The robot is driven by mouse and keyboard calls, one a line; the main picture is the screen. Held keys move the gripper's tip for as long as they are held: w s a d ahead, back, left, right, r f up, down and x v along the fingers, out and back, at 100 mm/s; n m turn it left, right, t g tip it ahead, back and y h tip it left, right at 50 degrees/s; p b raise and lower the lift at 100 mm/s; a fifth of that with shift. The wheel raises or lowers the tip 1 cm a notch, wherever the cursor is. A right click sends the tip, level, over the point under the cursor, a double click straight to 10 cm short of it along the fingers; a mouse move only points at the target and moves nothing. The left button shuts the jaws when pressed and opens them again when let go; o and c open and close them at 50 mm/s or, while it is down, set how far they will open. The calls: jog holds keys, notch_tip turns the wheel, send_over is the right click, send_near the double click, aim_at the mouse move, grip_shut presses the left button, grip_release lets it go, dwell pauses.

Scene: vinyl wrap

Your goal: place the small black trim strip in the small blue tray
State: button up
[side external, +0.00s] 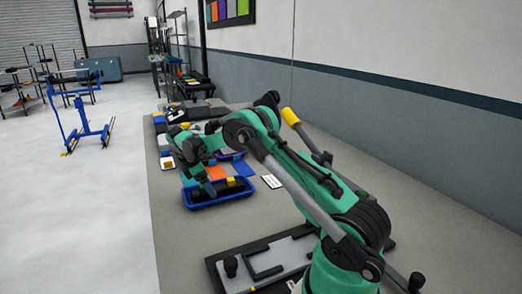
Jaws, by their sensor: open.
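A small blue tray (234,197) lies on the grey bench, with an orange piece (216,173) and a blue piece (241,169) at its far side. My gripper (208,188) points down over the left part of the tray. It is open, but its fingertips are small and dark here, and I cannot tell whether they touch anything. I cannot make out the small black trim strip for certain; dark shapes around the gripper and tray blend together.
A white card (272,182) lies right of the tray. A dark-framed grey plate with black parts (272,262) lies nearer the camera. Several coloured and dark items crowd the bench's far end. The bench's left edge (155,235) borders open floor, and a wall runs along the right.

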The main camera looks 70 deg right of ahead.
jog(key=w+a+r+m+t, duration=0.1)
jog(key=a+r, duration=0.3)
jog(key=r, duration=0.3)
jog(key=w+a+r+m+t, duration=0.1)
jog(key=a+r+t, duration=0.1)
jog(key=a+r, duration=0.45)
jog(key=s+a+f+m+t+y, duration=0.1)
jog(key=s+a+m+t+y, duration=0.2)
jog(key=s+a+m+t, duration=0.4)
jog(key=shift+s+a+f, duration=0.4)
jog(key=shift+s+a, duration=2.7)
jog(key=shift+a, duration=0.25)
